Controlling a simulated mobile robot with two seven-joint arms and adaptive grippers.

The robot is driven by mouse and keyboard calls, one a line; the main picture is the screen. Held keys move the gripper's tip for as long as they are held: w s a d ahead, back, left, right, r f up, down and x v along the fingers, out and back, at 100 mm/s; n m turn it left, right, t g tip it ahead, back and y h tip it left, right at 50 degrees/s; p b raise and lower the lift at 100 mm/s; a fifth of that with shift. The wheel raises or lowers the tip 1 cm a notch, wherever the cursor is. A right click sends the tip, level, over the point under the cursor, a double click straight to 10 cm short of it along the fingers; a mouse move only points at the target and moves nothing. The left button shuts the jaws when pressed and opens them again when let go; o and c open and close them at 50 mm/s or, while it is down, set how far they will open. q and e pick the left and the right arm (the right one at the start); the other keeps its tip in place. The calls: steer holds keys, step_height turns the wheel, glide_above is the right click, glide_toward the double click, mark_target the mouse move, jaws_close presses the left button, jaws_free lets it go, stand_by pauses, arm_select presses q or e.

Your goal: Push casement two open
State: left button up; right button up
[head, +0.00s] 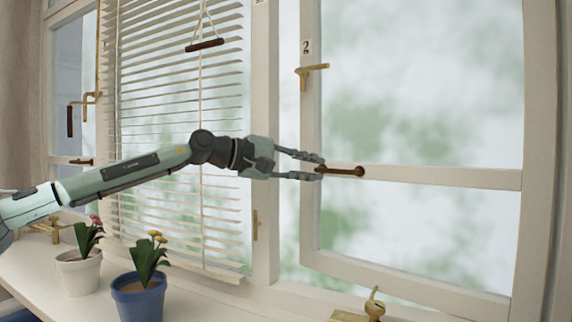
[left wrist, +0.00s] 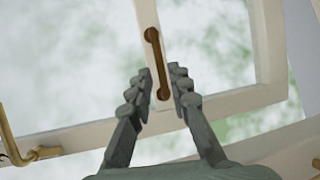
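Casement two (head: 312,125), a white-framed glass sash marked with a small "2" plate (head: 306,46), stands ajar, with a gap between its left stile and the window post. A brown bar handle (head: 345,171) is on its middle rail; the handle also shows in the left wrist view (left wrist: 153,50). My left gripper (head: 322,166) is at the handle's left end. In the left wrist view its fingers (left wrist: 158,88) are apart, with the handle's near end between the tips; I cannot tell whether they touch it. My right gripper is not in view.
A brass lever (head: 312,72) is on casement two's stile. A brass stay fitting (head: 373,305) sits on the sill below. Blinds (head: 175,60) with a hanging pull bar (head: 204,45) cover the window at left. A white flowerpot (head: 79,274) and blue flowerpot (head: 138,300) stand on the sill.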

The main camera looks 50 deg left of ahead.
arm_select(q)
steer(key=v, duration=0.6)
steer(key=shift+s, duration=0.1)
stand_by(0.5)
